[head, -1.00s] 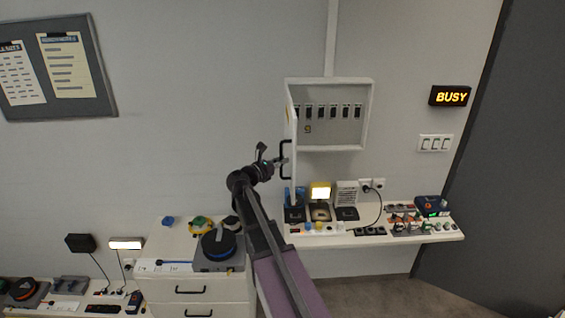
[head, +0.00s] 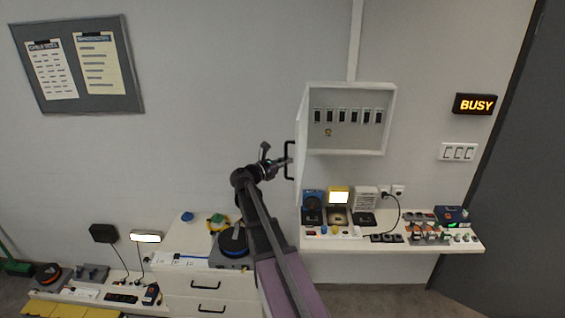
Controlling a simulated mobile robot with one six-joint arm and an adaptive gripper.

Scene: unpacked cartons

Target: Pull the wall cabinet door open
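The wall cabinet (head: 390,120) is a pale box on the wall, its inside in view with a row of dark switches. Its door (head: 302,150) stands open at the cabinet's left side, swung out from the wall and seen almost edge-on. The black bar handle (head: 289,147) is on the door's left-facing side. My gripper (head: 284,161) is at the handle from the left, its fingertips at or very near the bar. The fingers are too small to tell whether they are closed on it.
A drawer unit (head: 180,283) stands lower left.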

